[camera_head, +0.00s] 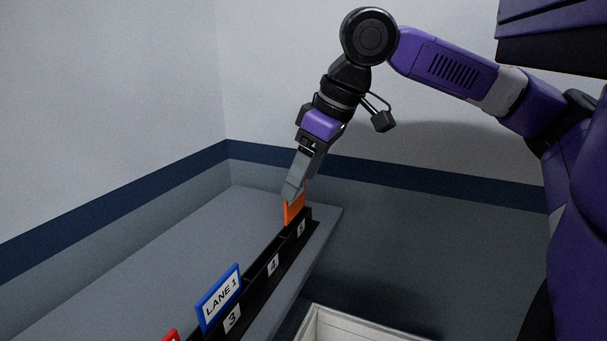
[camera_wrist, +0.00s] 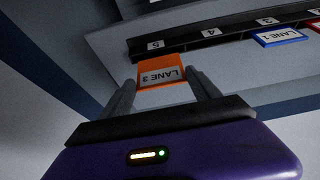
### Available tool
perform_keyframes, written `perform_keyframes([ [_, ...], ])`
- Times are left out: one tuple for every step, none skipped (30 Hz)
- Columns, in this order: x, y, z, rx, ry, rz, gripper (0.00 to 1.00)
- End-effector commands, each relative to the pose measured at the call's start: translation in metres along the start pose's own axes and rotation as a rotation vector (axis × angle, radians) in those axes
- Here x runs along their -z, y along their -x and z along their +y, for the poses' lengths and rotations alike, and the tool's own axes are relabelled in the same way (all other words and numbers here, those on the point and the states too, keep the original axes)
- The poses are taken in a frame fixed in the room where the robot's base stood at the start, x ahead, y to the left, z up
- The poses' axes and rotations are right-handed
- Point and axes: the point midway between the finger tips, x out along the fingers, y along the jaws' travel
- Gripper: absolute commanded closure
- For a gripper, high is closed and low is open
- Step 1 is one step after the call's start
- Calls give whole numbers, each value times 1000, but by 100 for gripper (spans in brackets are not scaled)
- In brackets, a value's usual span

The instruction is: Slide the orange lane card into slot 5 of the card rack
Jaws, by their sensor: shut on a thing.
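The orange lane card (camera_head: 293,212), lettered LANE 3 in the wrist view (camera_wrist: 161,62), is between the fingers of my gripper (camera_head: 293,193). My gripper is shut on it, and the fingers also show in the wrist view (camera_wrist: 161,80). The black card rack (camera_head: 254,287) runs along the grey shelf, with white number labels on its face. The card is upright at the far end of the rack, at slot 5 (camera_head: 301,228). Its lower edge is hidden behind the rack's front in the head view, so I cannot tell how deep it sits.
A blue LANE 1 card (camera_head: 218,298) stands at slot 3, and a red card (camera_head: 171,337) shows nearer. Slot 4 (camera_head: 273,265) looks empty. A pale open box (camera_head: 318,321) lies below the shelf's right edge. The grey shelf (camera_head: 190,250) is clear left of the rack.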

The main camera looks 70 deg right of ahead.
Motion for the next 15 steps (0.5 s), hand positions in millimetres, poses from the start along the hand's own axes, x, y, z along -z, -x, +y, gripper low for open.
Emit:
perform_keyframes([
  [0,0,0,0,0,0,87],
  [0,0,0,0,0,0,87],
  [0,0,0,0,0,0,87],
  [0,0,0,0,0,0,87],
  [0,0,0,0,0,0,87],
  [0,0,0,0,0,0,87],
  [0,0,0,0,0,0,87],
  [0,0,0,0,0,0,87],
  [0,-1,0,0,0,0,87],
  [0,-1,0,0,0,0,87],
  [-1,-2,0,0,0,0,87],
  [-1,-3,0,0,0,0,87],
  [-2,-4,0,0,0,0,87],
  [-2,-5,0,0,0,0,87],
  [-3,-6,0,0,0,0,87],
])
